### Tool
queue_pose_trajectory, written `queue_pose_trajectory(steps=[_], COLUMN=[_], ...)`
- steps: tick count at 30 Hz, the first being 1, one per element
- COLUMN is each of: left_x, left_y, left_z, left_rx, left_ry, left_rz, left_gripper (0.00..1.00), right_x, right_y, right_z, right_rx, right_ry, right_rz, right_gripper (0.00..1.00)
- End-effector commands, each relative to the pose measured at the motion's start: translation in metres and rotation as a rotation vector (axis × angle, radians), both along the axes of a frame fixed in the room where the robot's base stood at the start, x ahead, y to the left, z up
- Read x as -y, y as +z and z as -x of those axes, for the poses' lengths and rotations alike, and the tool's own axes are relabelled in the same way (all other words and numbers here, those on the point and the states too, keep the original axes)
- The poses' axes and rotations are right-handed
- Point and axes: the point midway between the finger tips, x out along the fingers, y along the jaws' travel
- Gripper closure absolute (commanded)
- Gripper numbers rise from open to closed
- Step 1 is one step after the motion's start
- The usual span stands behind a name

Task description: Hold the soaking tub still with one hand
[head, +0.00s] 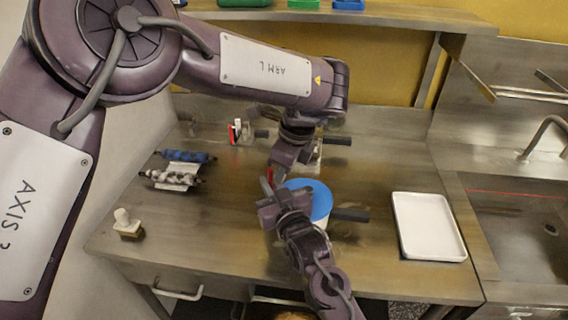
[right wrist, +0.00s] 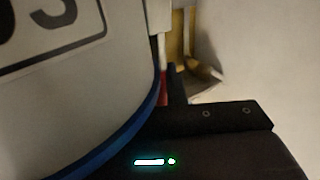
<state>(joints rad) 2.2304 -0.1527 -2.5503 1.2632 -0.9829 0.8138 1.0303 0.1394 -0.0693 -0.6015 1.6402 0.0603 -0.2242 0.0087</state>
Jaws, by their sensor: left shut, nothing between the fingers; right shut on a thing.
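The soaking tub (head: 318,202) is a white round tub with a blue top, standing on the steel bench. It fills the left of the right wrist view (right wrist: 70,70), with a dark printed label and a blue edge. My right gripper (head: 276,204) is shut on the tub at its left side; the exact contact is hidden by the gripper. A dark handle-like bar (head: 350,214) sticks out at the tub's right. My left gripper (head: 272,174) is shut and empty just behind and left of the tub, close to the right gripper. A small red part shows near its tip.
A white tray (head: 428,228) lies on the right, by the sink (head: 525,225). Two rollers (head: 180,168) lie at the left, and a white-handled brush-like thing (head: 127,224) stands at the front left. Dark bars (head: 337,140) show behind the left gripper.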

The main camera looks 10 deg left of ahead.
Motion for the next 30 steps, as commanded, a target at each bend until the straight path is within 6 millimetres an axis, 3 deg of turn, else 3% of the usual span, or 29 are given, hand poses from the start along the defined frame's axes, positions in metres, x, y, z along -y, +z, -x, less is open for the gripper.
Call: queue_pose_trajectory(steps=[30], left_x=[-0.0096], left_y=[-0.0018], left_z=[0.0011], left_rx=[-0.022], left_ry=[0.002], left_rz=[0.159], left_gripper=[1.0], right_x=[0.0004], right_y=[-0.0005], right_z=[-0.0003], right_rx=[-0.001], right_ry=[-0.001], right_rz=[0.001], right_gripper=[1.0])
